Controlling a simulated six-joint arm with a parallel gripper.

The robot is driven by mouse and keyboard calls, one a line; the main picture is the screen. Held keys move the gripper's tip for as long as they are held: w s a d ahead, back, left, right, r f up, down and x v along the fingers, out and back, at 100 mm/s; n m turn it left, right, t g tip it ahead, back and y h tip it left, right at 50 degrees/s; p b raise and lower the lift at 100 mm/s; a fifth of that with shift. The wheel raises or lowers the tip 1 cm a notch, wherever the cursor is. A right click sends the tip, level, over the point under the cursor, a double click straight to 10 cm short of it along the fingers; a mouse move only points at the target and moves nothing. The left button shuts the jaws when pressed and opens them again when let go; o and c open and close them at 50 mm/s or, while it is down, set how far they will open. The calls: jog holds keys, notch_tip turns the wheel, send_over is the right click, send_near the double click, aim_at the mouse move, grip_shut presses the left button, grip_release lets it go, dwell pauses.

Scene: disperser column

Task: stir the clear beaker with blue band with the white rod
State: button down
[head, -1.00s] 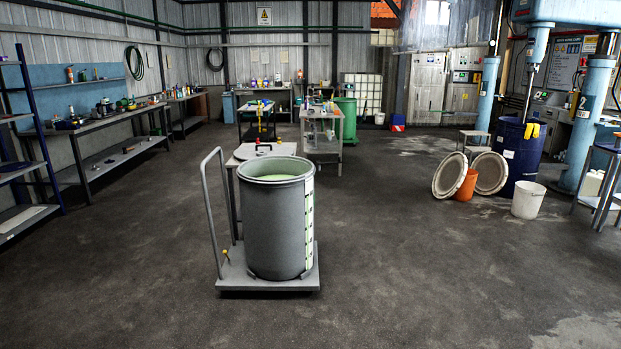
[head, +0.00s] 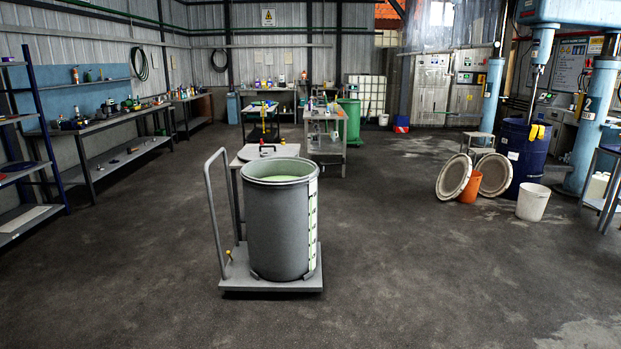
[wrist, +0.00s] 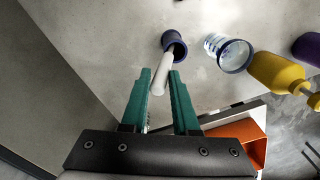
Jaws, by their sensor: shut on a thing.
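In the wrist view my gripper (wrist: 160,73) has its green fingers shut on the white rod (wrist: 161,78). The rod's far end is at the mouth of a dark blue cup (wrist: 170,38); I cannot tell how far inside it reaches. The clear beaker with blue band (wrist: 225,50) stands on the grey surface to the right of the cup, apart from the rod. The band shows around its rim. My gripper does not show in the head view, and I cannot pick out the rod or beaker there.
A yellow bottle (wrist: 273,70) stands close to the right of the beaker, with a purple object (wrist: 307,48) beyond it. An orange container (wrist: 240,138) lies near my right finger, past the surface's edge. In the head view a grey drum (head: 280,230) stands on a trolley (head: 270,284).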

notch_tip(320, 180, up, 12)
jog(key=shift+s+f, duration=0.25)
dwell(1.1)
jog(key=shift+w, duration=0.1)
jog(key=w+d+r+t+h, duration=0.15)
jog(key=w+d+r, duration=0.3)
jog(key=w, duration=0.45)
notch_tip(320, 180, down, 15)
jog(key=shift+w, duration=0.15)
dwell(0.6)
jog(key=shift+d+f, duration=0.1)
